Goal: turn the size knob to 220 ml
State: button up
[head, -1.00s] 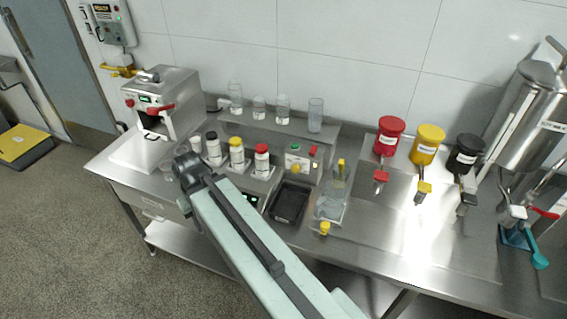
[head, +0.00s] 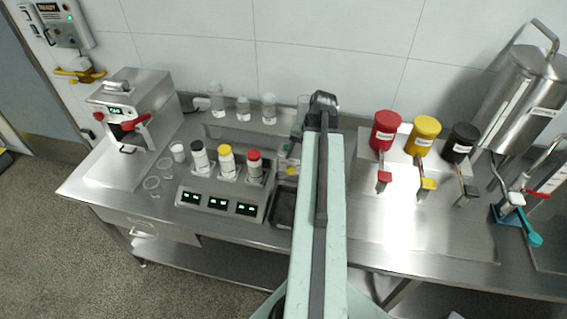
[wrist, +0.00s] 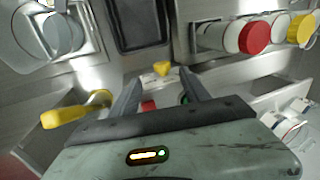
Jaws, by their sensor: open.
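The yellow size knob (head: 291,171) sits on the front of a small grey control box with green and red buttons, partly beside my arm in the head view. In the wrist view the knob (wrist: 162,68) lies just beyond and between my fingertips, with a gap left to it. My gripper (wrist: 160,88) is open and empty, its two dark fingers reaching toward the box. The red button (wrist: 148,106) shows between the fingers. The scale marks around the knob are too small to read.
Red, yellow and black dispensers (head: 423,136) stand right.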

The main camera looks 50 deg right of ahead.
aim_at(291, 169)
jog(key=b+x, duration=0.7)
jog(key=x, duration=0.1)
jog(key=shift+w+a+b, duration=0.1)
jog(key=shift+w+b, duration=0.05)
jog(key=shift+b, duration=0.25)
